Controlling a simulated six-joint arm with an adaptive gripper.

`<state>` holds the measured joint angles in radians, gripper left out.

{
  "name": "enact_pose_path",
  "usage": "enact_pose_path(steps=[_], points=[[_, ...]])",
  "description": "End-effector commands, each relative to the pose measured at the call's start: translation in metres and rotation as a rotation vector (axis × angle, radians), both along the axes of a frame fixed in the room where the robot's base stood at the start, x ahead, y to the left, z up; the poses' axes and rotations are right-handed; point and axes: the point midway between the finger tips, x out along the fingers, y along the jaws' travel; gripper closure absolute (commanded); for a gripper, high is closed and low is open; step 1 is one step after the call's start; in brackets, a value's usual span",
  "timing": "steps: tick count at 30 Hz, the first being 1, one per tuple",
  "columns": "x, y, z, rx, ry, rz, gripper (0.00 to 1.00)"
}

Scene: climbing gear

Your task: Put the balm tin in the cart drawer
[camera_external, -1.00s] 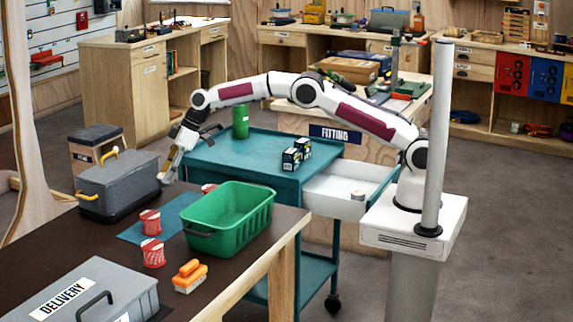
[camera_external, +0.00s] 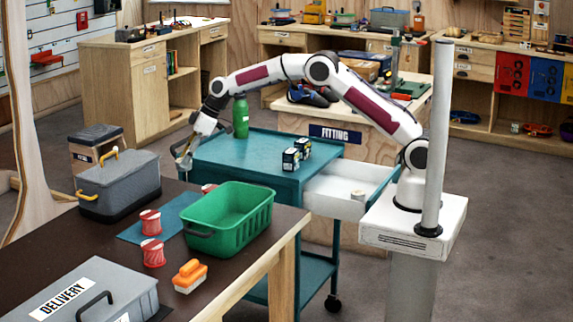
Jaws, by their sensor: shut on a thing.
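The cart drawer (camera_external: 330,187) is white and pulled open on the cart's right side, under the teal top. It looks mostly empty, with a small pale knob-like thing (camera_external: 358,195) at its near side.
The teal cart top (camera_external: 225,160) carries a green bottle (camera_external: 240,118) and dark small boxes (camera_external: 296,154). On the bench stand a green basket (camera_external: 232,212), a grey toolbox (camera_external: 117,185), red-and-white spools (camera_external: 151,222), an orange brush (camera_external: 190,275) and a delivery box (camera_external: 85,295).

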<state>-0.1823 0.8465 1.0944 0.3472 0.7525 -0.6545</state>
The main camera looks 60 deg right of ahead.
Motion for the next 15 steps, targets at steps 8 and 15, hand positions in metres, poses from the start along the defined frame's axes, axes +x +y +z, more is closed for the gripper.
enact_pose_path(steps=[8, 15], points=[[-0.02, -0.047, 0.013, 0.007, 0.0, -0.083, 0.83], [-0.042, -0.085, 0.021, 0.009, 0.0, -0.155, 0.83]])
